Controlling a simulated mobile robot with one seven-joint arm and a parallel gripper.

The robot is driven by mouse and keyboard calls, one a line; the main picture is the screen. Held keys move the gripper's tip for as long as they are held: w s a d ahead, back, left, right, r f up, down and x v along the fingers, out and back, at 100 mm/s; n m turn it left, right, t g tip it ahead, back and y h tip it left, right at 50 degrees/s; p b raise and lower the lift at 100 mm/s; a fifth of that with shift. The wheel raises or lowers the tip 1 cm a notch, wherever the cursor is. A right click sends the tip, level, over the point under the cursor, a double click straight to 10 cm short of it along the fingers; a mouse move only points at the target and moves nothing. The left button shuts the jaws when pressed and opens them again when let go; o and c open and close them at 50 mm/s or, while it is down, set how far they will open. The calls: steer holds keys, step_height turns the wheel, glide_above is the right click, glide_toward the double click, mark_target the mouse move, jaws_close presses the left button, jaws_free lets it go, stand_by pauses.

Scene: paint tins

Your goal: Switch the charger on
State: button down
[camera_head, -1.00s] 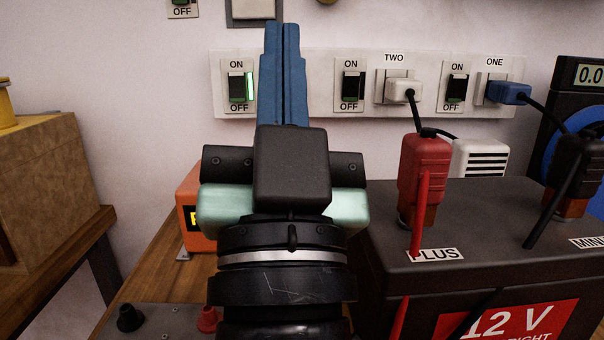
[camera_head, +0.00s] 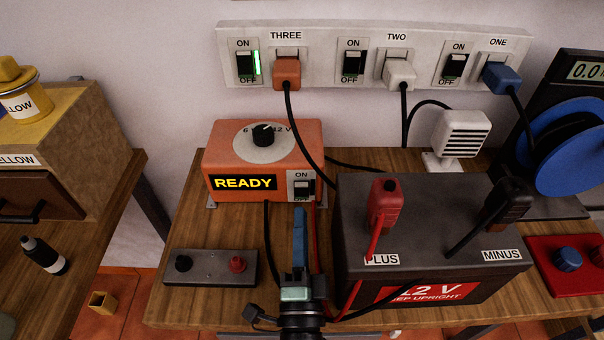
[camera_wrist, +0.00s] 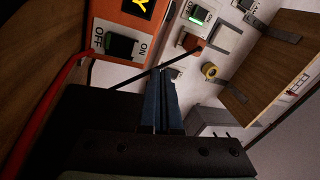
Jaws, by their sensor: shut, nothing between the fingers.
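The charger (camera_head: 222,164) is an orange box on the wooden bench, with a dial on top and a lit yellow READY display (camera_head: 243,183). Its black rocker switch (camera_head: 301,187) is on the front right under an ON label. I cannot tell which way the rocker is tipped. My gripper (camera_head: 300,212), with blue fingers, is shut and empty. Its tips are just below and in front of the switch in the head view; contact cannot be told.
The battery (camera_head: 440,215) stands close on the right, with red and black clamps. A red cable (camera_head: 316,245) and black cable (camera_head: 268,230) hang near my gripper. A grey terminal box (camera_head: 210,267) lies left. On the wall strip, the lamp (camera_head: 257,62) at THREE glows green.

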mark_target(302, 187)
steer(key=s+f+m+p, duration=0.1)
steer(key=s, duration=0.1)
steer(key=s+f+m+g+p, duration=0.1)
steer(key=s+f, duration=0.1)
steer(key=s+f+m+p, duration=0.1)
steer(key=s, duration=0.2)
steer(key=shift+d+f+p, duration=0.15)
steer(key=shift+f+p, duration=0.2)
steer(key=shift+p, duration=0.05)
steer(key=shift+w, duration=0.1)
steer(key=w, duration=0.4)
steer(key=w+r, duration=0.1)
steer(key=w, duration=0.4)
steer(key=w+r+p, duration=0.1)
steer(key=w, duration=0.4)
